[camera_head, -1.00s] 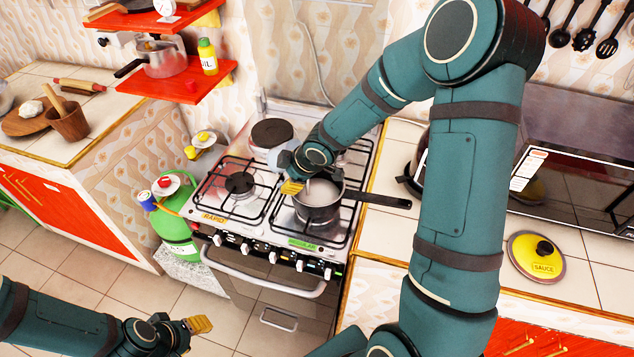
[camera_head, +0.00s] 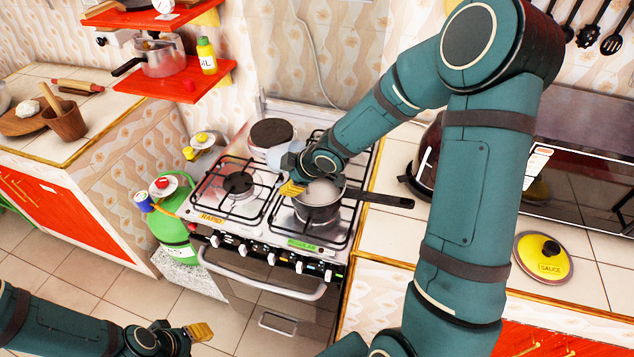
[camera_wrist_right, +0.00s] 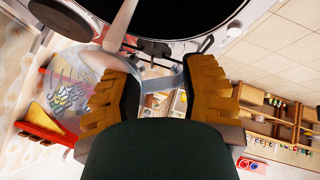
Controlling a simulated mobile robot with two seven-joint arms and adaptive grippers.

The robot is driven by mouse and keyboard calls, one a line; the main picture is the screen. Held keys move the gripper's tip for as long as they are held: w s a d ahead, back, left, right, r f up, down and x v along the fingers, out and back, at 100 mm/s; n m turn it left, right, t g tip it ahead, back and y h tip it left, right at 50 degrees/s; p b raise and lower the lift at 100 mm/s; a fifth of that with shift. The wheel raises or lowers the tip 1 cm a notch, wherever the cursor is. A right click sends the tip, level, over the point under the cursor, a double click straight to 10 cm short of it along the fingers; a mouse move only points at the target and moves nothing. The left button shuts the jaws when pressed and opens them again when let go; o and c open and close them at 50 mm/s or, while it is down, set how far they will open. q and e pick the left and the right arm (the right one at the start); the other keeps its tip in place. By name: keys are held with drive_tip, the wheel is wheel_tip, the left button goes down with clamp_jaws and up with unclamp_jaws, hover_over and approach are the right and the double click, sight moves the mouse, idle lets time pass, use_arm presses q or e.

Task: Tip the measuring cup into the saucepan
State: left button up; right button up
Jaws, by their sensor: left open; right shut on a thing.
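The saucepan (camera_head: 322,213) sits on the front right burner, its long dark handle pointing right. It is partly covered by my right gripper (camera_head: 293,188), which is low over its left rim. In the right wrist view, my right gripper (camera_wrist_right: 165,88) is shut on the handle of the clear measuring cup (camera_wrist_right: 68,98), which has coloured markings. The cup appears tilted. In the head view the cup is mostly hidden behind my wrist, so I cannot tell if anything is pouring. My left gripper (camera_head: 200,332) is open and empty, low at the bottom left, away from the stove.
A pot with a dark top (camera_head: 272,133) stands on the rear left burner. The front left burner (camera_head: 238,184) is bare. A green gas cylinder (camera_head: 172,240) stands left of the stove. A yellow lid (camera_head: 541,258) lies on the right counter.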

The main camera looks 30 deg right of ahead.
use_arm(q)
drive_tip(key=shift+s+f+b, duration=0.15)
drive_tip(key=shift+f+b, duration=0.15)
drive_tip(key=shift+f, duration=0.05)
use_arm(e)
drive_tip(key=shift+f, duration=0.15)
use_arm(q)
drive_tip(key=shift+s+f+b, duration=0.3)
drive_tip(key=shift+f+b, duration=0.6)
drive_tip(key=shift+b, duration=0.05)
use_arm(e)
drive_tip(key=shift+t+y, duration=0.5)
drive_tip(key=shift+t, duration=0.4)
use_arm(q)
drive_tip(key=shift+s+d+f+b, duration=0.1)
drive_tip(key=shift+s+f+b, duration=0.15)
drive_tip(key=shift+f+b, duration=0.5)
use_arm(e)
drive_tip(key=shift+s+d+r+t+y, duration=0.4)
drive_tip(key=shift+s+d+t, duration=0.1)
drive_tip(key=shift+s+t, duration=0.2)
use_arm(q)
drive_tip(key=shift+s+f+b, duration=0.15)
drive_tip(key=shift+f+b, duration=0.4)
drive_tip(key=shift+f, duration=0.05)
use_arm(e)
drive_tip(key=shift+s+t+y, duration=0.1)
drive_tip(key=shift+t+y, duration=0.2)
drive_tip(key=shift+t, duration=0.1)
